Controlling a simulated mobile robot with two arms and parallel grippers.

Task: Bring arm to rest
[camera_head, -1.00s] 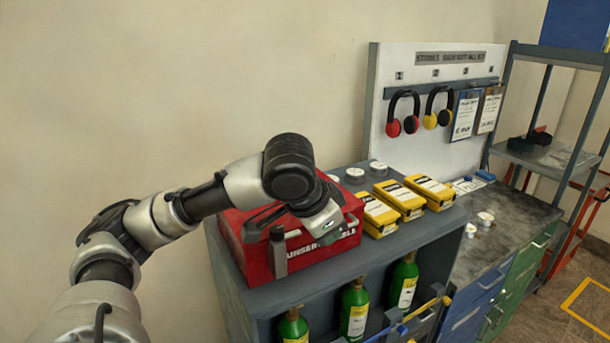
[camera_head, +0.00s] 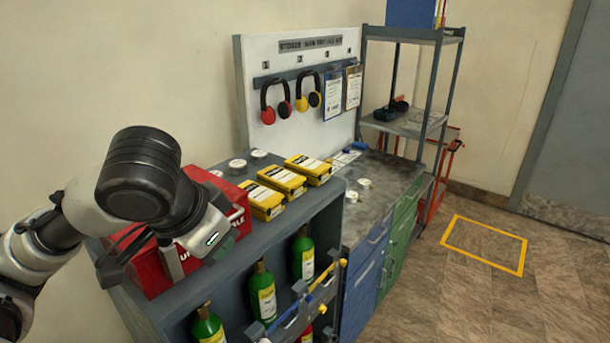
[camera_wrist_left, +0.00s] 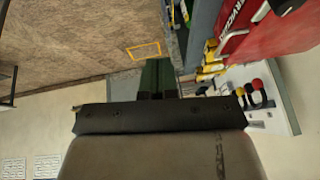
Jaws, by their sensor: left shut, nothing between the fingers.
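My left arm (camera_head: 140,175) comes in from the left in the head view, with its wrist bent in front of the red box. My left gripper (camera_wrist_left: 157,80) shows in the wrist view with its two dark fingers together and nothing between them. In the head view the hand hangs close to the red box (camera_head: 205,241) and covers part of it; whether it touches the box cannot be told. My right arm and gripper are not in view.
The red box and yellow cases (camera_head: 284,181) stand on a grey shelf unit (camera_head: 258,237) holding green bottles (camera_head: 263,290). Ear defenders (camera_head: 308,92) hang on a white board (camera_head: 262,75). A metal rack (camera_head: 431,92) stands behind. Floor at right is clear, with a yellow square (camera_head: 484,272).

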